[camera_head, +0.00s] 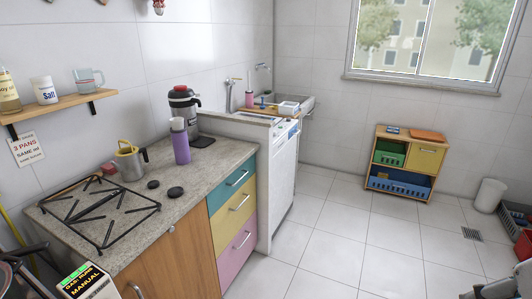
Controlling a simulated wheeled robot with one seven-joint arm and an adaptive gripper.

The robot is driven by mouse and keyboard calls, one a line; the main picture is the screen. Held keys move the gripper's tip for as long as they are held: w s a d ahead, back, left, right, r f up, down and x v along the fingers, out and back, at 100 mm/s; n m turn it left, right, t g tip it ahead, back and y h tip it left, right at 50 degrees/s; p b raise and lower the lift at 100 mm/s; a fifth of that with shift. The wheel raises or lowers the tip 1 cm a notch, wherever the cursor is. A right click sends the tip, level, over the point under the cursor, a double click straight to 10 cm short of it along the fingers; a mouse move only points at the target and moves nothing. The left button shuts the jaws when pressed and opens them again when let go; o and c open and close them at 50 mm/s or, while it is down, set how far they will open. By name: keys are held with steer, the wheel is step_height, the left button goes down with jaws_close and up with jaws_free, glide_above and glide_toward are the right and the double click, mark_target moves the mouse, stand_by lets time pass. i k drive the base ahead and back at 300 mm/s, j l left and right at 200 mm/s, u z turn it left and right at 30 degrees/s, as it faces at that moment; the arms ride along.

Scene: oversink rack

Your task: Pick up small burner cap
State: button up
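Two black round burner caps lie on the speckled stone counter (217,152), to the right of the black stove grate. The smaller burner cap (153,184) is on the left, near the metal jug. The larger burner cap (175,192) lies just right of it, nearer the counter's front edge. The two caps are apart. The black grate (95,213) stands on the counter's left part.
A wall shelf (62,107) hangs at upper left. Cut-off dark shapes show in the lower corners. The tiled floor (345,235) is mostly clear.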

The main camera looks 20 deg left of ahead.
mark_target(153, 185)
steer(key=i+u, duration=0.45)
steer(key=i, duration=0.25)
steer(key=i+l+u, duration=0.25)
steer(key=i+u, duration=0.25)
steer(key=i, duration=0.15)
steer(key=i+u, duration=0.55)
steer(key=u, duration=0.2)
steer(key=i+l+u, duration=0.1)
steer(key=i+u, duration=0.25)
